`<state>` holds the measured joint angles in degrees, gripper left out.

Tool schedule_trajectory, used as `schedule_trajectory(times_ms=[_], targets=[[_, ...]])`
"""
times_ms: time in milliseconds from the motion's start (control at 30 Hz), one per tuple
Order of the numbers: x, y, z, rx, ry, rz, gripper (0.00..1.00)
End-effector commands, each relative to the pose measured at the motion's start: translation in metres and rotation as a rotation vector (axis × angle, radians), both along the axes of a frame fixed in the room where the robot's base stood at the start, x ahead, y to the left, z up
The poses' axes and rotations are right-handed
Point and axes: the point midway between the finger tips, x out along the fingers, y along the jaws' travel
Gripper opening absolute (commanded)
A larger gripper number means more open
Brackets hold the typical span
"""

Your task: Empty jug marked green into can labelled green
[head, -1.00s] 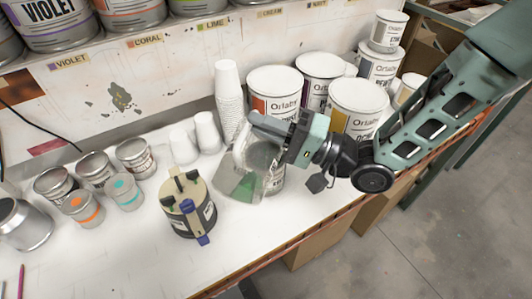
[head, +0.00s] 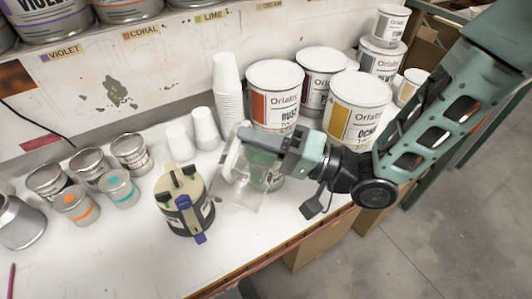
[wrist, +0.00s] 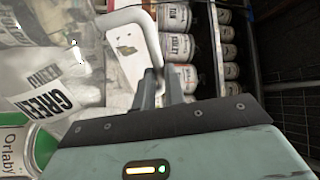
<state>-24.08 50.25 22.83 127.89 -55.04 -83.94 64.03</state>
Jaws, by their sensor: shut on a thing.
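My gripper (head: 268,138) is shut on the handle of a clear jug (head: 240,192), held tilted above the bench. In the wrist view my fingers (wrist: 160,90) close on the jug's white handle (wrist: 128,18), and the clear jug body (wrist: 75,40) is at the upper left. A white label reading GREEN (wrist: 45,97) shows there. A can with a green band (wrist: 45,148) and the name Orlaby is at the wrist view's lower left. In the head view the jug and gripper largely hide this can. A green patch (head: 262,158) shows there; I cannot tell whether it is paint or label.
Large cans (head: 274,88) and stacked white cups (head: 229,85) stand behind. A beige and black device (head: 184,205) stands left of the jug, close to it. Several small tins (head: 88,166) are further left. The front bench edge is clear.

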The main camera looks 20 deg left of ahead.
Motion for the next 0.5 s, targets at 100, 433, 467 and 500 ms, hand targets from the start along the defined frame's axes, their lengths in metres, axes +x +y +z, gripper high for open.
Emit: schedule_trajectory(times_ms=[100, 433, 467, 500], targets=[[-0.005, 0.000, -0.004, 0.001, -0.027, 0.003, 0.00], [-0.028, 0.000, -0.030, -0.001, -0.219, 0.004, 0.00], [-0.030, 0.001, -0.033, -0.001, -0.238, 0.004, 0.00], [-0.033, 0.001, -0.036, 0.000, -0.265, 0.004, 0.00]])
